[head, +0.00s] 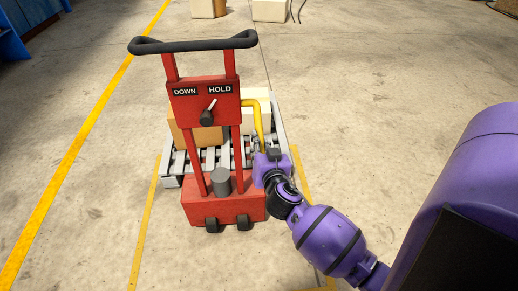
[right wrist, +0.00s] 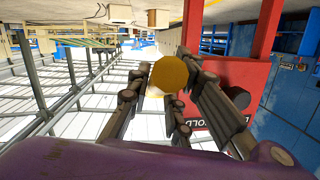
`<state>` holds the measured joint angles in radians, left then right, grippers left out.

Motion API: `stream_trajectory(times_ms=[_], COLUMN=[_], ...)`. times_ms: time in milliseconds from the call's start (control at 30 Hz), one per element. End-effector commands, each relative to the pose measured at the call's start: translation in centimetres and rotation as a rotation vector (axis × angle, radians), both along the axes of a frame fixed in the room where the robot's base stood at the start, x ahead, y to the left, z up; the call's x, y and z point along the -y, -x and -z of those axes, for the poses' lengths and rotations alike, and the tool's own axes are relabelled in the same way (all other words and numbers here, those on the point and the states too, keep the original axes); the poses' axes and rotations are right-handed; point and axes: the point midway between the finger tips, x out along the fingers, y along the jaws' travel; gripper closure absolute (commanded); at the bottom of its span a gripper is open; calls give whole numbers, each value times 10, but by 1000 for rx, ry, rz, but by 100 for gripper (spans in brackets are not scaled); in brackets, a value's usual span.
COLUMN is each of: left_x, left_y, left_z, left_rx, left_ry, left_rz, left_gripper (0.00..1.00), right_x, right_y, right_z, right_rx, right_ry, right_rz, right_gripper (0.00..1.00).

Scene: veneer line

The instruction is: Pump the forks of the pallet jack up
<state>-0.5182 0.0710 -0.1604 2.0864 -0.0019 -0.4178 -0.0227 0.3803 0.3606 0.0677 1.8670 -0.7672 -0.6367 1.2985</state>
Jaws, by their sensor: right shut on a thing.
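The red pallet jack (head: 223,207) stands upright in the head view, with a black handlebar (head: 195,45) on top. A panel (head: 190,106) reads DOWN and HOLD, and its dark knob (head: 207,117) has a white pointer tilted up-right towards HOLD. A yellow curved lever (head: 258,117) comes from the panel's right side and bends down. My right gripper (head: 263,152) is shut on its lower part. The lever's round yellow end (right wrist: 168,74) shows between the fingers in the right wrist view. The forks are hidden behind the jack's body and load. My left gripper is out of view.
A grey slatted pallet (head: 172,181) with a brown box (head: 184,136) and a pale box (head: 260,97) sits behind the jack. Yellow floor lines (head: 60,178) run nearby. Open concrete lies left and right; more boxes (head: 208,8) stand far back.

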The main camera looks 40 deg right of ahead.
Motion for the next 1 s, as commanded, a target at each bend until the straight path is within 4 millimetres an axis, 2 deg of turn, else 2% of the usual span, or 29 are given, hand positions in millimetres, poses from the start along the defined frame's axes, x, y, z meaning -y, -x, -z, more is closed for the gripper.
stream_trajectory(times_ms=[33, 500, 533, 633, 1000], left_x=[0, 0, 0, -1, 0], left_y=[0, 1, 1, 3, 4], left_z=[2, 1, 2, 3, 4], left_rx=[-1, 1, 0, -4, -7], left_ry=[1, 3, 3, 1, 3], left_rz=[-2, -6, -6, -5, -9], left_gripper=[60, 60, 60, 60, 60], right_x=[3, 3, 3, 3, 0], right_y=[2, 1, 1, 1, 2], right_z=[6, 4, 4, 3, 1], right_rx=[-4, 4, 4, 4, 8], right_ry=[-2, 3, 3, 3, 3], right_rz=[9, 8, 8, 7, 2], right_gripper=[100, 100, 77, 64, 62])
